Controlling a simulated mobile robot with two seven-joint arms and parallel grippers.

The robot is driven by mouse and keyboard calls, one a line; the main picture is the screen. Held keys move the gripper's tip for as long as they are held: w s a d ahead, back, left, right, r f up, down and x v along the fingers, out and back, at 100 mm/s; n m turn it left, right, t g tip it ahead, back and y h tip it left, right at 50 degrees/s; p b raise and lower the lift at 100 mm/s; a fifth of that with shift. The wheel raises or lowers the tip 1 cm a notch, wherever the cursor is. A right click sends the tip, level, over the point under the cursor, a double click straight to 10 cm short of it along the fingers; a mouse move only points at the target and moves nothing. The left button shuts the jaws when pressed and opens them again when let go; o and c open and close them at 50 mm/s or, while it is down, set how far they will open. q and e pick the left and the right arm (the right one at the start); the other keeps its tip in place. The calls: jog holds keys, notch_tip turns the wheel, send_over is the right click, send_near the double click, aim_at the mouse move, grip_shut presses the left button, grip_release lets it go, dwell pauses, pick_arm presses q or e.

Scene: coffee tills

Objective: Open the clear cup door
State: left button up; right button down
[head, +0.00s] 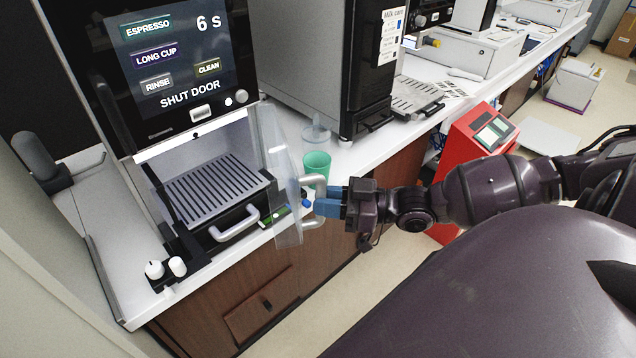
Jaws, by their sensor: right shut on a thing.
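The clear cup door (277,165) is on the coffee machine at the left in the head view. It is swung out from the machine front on its right side, and the cup bay with its drip grate (215,187) is exposed. A pale curved handle (313,182) sits on the door. My right gripper (325,208) comes from the right and is shut on this handle. The blue fingertips partly hide the handle. The machine screen (180,60) reads "SHUT DOOR" and "6 s". My left gripper is not in view.
A green cup (317,164) stands on the white counter right behind the door and gripper. A drawer handle (235,224) juts out below the grate. Two small white knobs (165,268) are at the left. A red box-shaped unit (478,135) stands beyond my right arm.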

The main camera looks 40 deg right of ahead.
jog(key=d, duration=0.3)
jog(key=shift+w+d, duration=0.1)
jog(key=shift+d, duration=0.25)
jog(key=c, duration=0.9)
grip_release()
